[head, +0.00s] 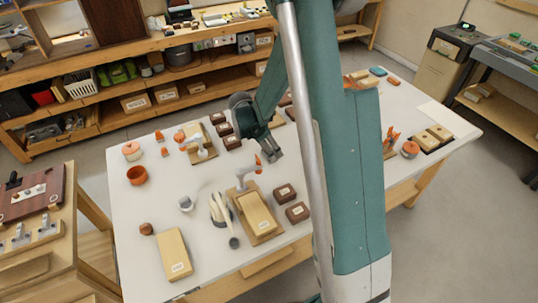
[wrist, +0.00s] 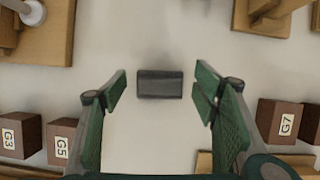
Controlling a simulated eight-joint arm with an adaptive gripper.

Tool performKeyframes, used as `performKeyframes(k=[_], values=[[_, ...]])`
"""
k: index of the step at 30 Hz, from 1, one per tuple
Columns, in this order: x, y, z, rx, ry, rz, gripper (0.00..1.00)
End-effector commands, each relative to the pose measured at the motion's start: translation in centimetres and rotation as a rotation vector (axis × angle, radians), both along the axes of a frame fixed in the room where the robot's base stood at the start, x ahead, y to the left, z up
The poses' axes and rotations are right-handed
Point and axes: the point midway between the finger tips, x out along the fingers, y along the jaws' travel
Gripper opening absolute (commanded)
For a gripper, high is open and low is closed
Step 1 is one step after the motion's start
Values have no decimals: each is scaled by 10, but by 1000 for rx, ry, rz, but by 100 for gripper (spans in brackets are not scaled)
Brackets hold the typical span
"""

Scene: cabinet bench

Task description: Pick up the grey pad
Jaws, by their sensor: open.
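The grey pad (wrist: 160,84) is a small dark grey rectangular block lying flat on the pale table top in the wrist view. My gripper (wrist: 162,90) is open, with its two green fingers spread to the left and right of the pad. There is a gap on both sides, and neither finger appears to touch it. How far the fingertips are above the table is hard to tell. In the head view my gripper (head: 277,154) is low over the middle of the table, and I cannot make out the pad there.
Dark brown labelled blocks G3 (wrist: 20,132), G5 (wrist: 62,140) and G7 (wrist: 281,121) stand to the sides. Wooden fixtures (wrist: 272,20) are at the upper corners. A wooden board with a tan block (head: 257,211) stands in front of my gripper. The table around the pad is clear.

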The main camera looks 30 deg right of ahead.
Motion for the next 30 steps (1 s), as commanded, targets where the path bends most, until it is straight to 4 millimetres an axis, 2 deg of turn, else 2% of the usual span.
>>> performKeyframes(k=[13, 14, 21, 30], values=[[0, 0, 0, 0, 0, 0, 60], [0, 0, 0, 0, 0, 0, 58], [0, 0, 0, 0, 0, 0, 29], [0, 0, 1, 0, 0, 0, 29]])
